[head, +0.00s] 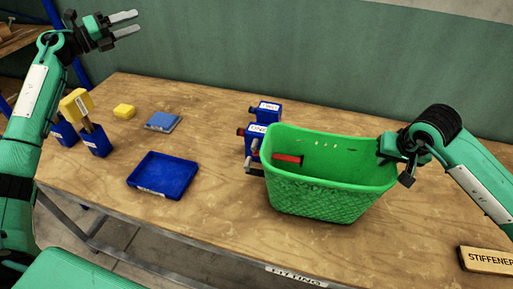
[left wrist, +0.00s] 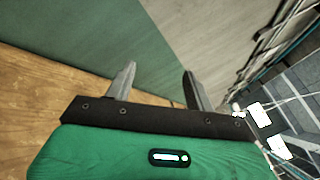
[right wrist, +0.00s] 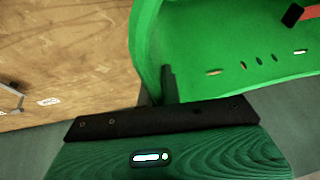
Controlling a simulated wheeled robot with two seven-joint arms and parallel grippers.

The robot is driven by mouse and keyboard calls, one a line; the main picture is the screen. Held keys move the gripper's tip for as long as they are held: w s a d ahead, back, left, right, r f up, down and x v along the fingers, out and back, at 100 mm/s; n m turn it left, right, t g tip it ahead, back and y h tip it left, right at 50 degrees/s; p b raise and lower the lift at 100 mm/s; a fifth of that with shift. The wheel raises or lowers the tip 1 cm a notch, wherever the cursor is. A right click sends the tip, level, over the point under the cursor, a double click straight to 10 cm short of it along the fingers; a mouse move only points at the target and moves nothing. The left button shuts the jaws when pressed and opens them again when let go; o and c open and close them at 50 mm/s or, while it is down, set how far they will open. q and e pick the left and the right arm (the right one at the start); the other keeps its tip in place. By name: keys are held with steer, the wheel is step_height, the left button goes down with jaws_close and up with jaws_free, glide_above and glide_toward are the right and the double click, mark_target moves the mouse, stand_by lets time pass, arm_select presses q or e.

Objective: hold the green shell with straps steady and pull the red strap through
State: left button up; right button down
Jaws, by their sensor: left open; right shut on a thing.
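The green shell (head: 325,197) is a basket-like tub standing on the table at centre right. A red strap (head: 288,158) shows inside it, against the inner wall at the left. A piece of the red strap also shows at the top right of the right wrist view (right wrist: 312,12). My right gripper (head: 388,150) is shut on the shell's right rim; in the right wrist view the rim (right wrist: 150,50) runs between its fingers, which are mostly hidden. My left gripper (head: 136,22) is open and empty, raised above the table's far left, well away from the shell.
Blue presses (head: 266,112) stand behind the shell's left end. A sign reading STIFFENER (head: 488,261) is at right. The table's front middle is clear.

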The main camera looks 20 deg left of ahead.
arm_select(q)
steer(key=d+f+m+g, duration=0.4)
steer(key=d+m, duration=0.1)
steer(key=d, duration=0.5)
steer(key=d+f+m+g, duration=0.3)
steer(key=d+m+g, duration=0.2)
steer(key=d, duration=0.5)
steer(key=m+g+y, duration=0.6)
steer(key=m+y, duration=0.1)
steer(key=m, duration=0.2)
glide_toward(254, 142)
steer(key=x, duration=1)
steer(key=shift+d+f, duration=0.1)
steer(key=shift+c, duration=0.4)
steer(key=c, duration=1)
